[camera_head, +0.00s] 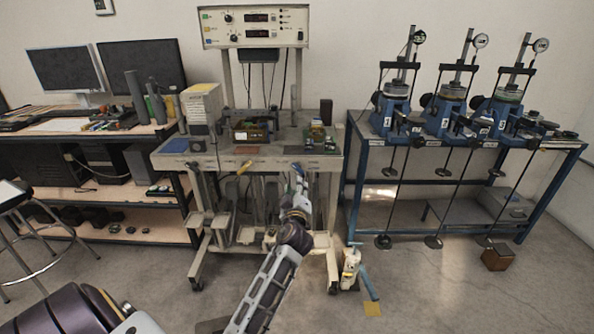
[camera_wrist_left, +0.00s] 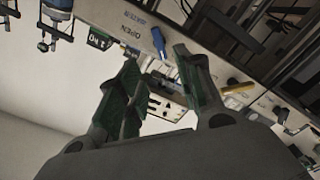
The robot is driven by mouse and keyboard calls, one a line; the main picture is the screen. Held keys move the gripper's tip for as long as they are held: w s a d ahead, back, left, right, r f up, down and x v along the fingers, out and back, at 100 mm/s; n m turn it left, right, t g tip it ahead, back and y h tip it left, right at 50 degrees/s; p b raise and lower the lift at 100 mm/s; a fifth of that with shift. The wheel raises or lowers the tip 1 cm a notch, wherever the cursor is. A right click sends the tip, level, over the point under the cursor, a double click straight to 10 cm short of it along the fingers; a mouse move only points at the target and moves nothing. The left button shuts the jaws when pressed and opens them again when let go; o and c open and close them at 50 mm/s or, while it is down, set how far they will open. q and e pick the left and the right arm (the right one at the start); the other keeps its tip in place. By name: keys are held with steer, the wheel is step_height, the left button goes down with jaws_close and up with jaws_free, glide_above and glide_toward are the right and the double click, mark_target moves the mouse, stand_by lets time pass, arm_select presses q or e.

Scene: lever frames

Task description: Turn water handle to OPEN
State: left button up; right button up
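A blue handle (camera_wrist_left: 158,42) shows in the left wrist view, on a pale panel edge (camera_wrist_left: 128,22) with printed lettering that includes OPEN. I take it to be the water handle. A yellow handle (camera_wrist_left: 238,88) sits further right on the same edge. My left gripper (camera_wrist_left: 155,57) is open, its two dark green fingers apart with nothing visibly held. The blue handle lies just beyond the fingertips; I cannot tell whether they touch. In the head view my left gripper (camera_head: 297,190) is at the front edge of the middle bench, its fingers small and unclear. My right gripper is out of view.
The middle bench (camera_head: 200,155) carries boxes and small parts, with a control panel (camera_head: 255,27) above. A blue-framed table (camera_head: 375,142) with several lever devices stands right. A desk with monitors (camera_head: 145,68) and a stool (camera_head: 15,195) are left. Floor in front is partly clear.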

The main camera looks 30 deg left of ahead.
arm_select(q)
glide_toward(297, 169)
steer(key=w, duration=0.2)
steer(key=shift+w+a, duration=0.95)
steer(key=shift+a, duration=0.15)
steer(key=shift+x, duration=2.15)
steer(key=shift+w+a, duration=0.3)
steer(key=shift+w, duration=0.1)
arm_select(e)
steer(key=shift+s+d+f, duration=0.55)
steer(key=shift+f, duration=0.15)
arm_select(q)
steer(key=shift+c, duration=0.2)
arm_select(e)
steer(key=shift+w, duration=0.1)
arm_select(q)
jaws_close()
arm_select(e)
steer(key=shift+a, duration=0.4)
